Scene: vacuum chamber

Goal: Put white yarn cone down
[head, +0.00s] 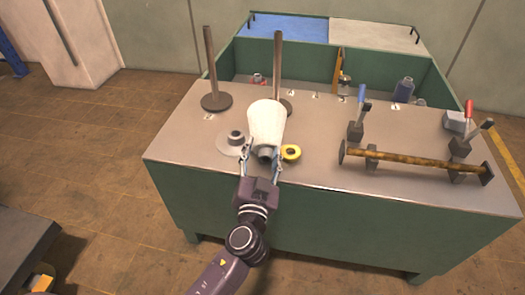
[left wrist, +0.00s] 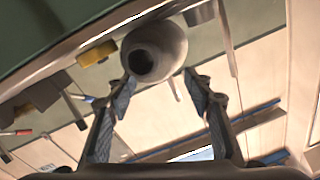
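The white yarn cone (head: 266,122) is over the left part of the workbench top, in front of a post. Its narrow end with a dark hole points toward my left gripper (head: 261,160). In the left wrist view, the cone (left wrist: 170,38) shows end-on between the fingertips of the left gripper (left wrist: 159,80). The two fingers lie along opposite sides of the cone and appear to touch it. Whether the cone touches the bench is not clear. My right gripper is not in view.
The bench top (head: 330,195) holds a grey disc with a hub (head: 231,143) and a yellow ring (head: 291,152) beside the cone. Two posts, one a brown post (head: 211,65), stand behind. A long rusty bar (head: 410,160) rests on blocks at right. Bare bench shows front centre.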

